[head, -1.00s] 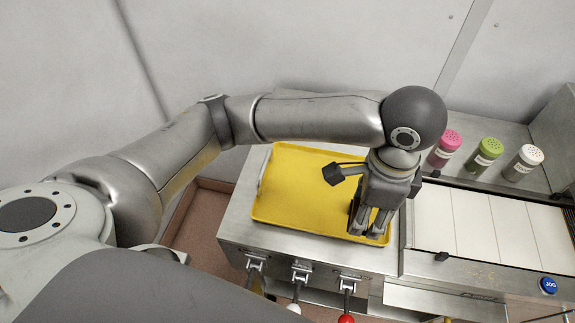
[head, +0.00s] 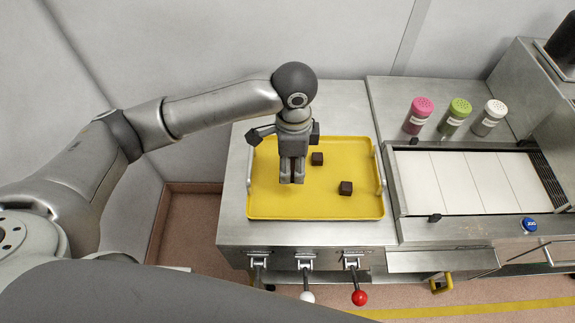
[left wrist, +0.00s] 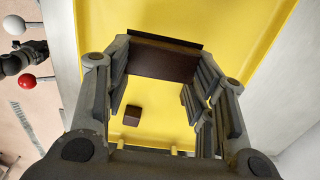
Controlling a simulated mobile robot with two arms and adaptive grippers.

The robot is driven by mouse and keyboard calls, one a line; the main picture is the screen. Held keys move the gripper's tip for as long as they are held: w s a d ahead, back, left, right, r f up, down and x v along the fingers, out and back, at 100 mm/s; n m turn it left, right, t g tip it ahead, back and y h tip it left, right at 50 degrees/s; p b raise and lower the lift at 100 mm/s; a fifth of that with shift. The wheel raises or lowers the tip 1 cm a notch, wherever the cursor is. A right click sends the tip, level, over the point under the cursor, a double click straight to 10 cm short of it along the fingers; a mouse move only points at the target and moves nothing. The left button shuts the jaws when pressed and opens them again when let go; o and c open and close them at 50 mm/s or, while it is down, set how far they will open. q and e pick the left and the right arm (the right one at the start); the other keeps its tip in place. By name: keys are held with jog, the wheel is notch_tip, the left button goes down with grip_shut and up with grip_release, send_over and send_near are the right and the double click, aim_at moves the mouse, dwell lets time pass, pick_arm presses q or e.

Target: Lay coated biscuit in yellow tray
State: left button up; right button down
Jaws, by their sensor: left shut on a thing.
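The yellow tray (head: 268,207) lies on the steel counter and also fills much of the left wrist view (left wrist: 105,25). Two dark brown coated biscuits sit apart in it, one at the back (head: 317,159) and one at the front right (head: 346,188). My left gripper (head: 292,181) points down over the tray, left of these two. In the left wrist view it is shut on another dark brown biscuit (left wrist: 162,58). A smaller-looking biscuit (left wrist: 132,115) shows beyond the fingers. The head view hides the held biscuit, and its height above the tray is unclear. My right gripper is not seen.
Pink (head: 418,115), green (head: 455,117) and white-topped shakers (head: 487,118) stand behind the white-slatted conveyor (head: 455,182) at right. Levers with white (head: 307,297) and red knobs (head: 359,297) stick out at the counter front. The tray's front left is clear.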

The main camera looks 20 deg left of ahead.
pick_arm(q)
jog(key=shift+w+a+f, duration=0.3)
jog(key=shift+f, duration=0.25)
jog(key=shift+w+a+f, duration=0.25)
jog(key=shift+f, duration=0.25)
jog(key=f, duration=0.1)
jog(key=f+p, duration=0.1)
jog(key=f, duration=0.1)
jog(key=shift+w+a+p, duration=0.15)
jog(key=shift+a+p, duration=0.05)
jog(key=shift+p, duration=0.1)
jog(key=shift+f, duration=0.45)
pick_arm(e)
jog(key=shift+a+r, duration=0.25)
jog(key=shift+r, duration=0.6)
pick_arm(q)
jog(key=o, duration=0.7)
jog(key=shift+r, duration=0.1)
